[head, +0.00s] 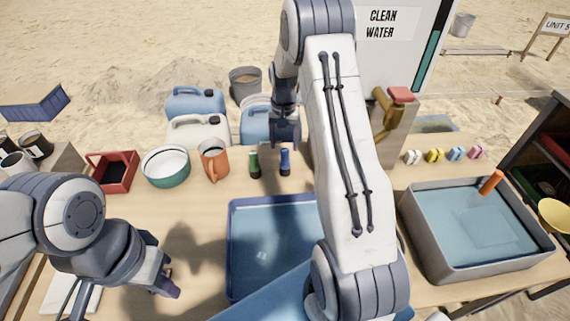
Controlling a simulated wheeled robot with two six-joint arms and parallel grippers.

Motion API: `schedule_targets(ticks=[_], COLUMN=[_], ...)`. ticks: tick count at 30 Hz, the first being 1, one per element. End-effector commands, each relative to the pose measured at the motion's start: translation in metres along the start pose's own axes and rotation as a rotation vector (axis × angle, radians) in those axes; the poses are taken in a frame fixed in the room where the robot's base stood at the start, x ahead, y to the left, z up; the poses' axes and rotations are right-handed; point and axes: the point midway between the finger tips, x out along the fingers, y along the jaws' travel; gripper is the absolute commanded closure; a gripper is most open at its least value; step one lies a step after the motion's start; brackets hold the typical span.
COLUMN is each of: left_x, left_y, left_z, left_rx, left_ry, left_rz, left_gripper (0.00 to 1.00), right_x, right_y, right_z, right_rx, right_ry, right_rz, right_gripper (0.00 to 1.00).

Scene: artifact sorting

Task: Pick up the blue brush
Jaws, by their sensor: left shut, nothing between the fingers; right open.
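The blue brush (285,163) stands upright on the table behind the blue tray, just right of a similar green brush (255,165). My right gripper (286,144) points down directly above the blue brush, close to its top. It is open, but its fingers are small in view, and I cannot tell whether they touch or surround the brush. My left gripper (168,282) is shut and empty, low over the front left of the table, well away from the brush.
A blue tray (233,245) lies in the middle, partly behind my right arm. An orange mug (213,160), white-green bowl (166,167) and red box (113,172) stand left of the brushes. Jugs (197,130) stand behind. A grey water basin (430,262) is at right.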

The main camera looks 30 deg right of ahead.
Motion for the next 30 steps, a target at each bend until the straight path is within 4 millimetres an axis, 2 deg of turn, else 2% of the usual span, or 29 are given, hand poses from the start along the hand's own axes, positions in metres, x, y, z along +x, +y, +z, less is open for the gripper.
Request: schedule_targets(ticks=[5, 15, 23, 25, 29, 30], left_x=[-0.001, -0.004, -0.004, -0.004, -0.004, -0.004], left_y=[0.000, 0.000, 0.000, 0.000, 0.000, 0.000], left_z=[0.000, 0.000, 0.000, 0.000, 0.000, 0.000], left_rx=[0.000, 0.000, 0.000, 0.000, 0.000, 0.000], left_ry=[0.000, 0.000, 0.000, 0.000, 0.000, 0.000], left_rz=[0.000, 0.000, 0.000, 0.000, 0.000, 0.000], left_gripper=[1.00, 1.00, 1.00, 1.00, 1.00, 1.00], right_x=[0.013, 0.058, 0.060, 0.060, 0.060, 0.060], right_y=[0.000, 0.003, 0.003, 0.003, 0.003, 0.003], right_z=[0.000, -0.002, -0.003, -0.003, -0.002, -0.002], right_rx=[-0.001, -0.001, -0.002, -0.002, -0.002, -0.002], right_ry=[-0.001, -0.001, 0.002, 0.001, 0.001, 0.001], right_rz=[0.000, 0.000, -0.001, -0.001, -0.001, -0.001], right_gripper=[0.29, 0.29, 0.29, 0.48, 0.98, 1.00])
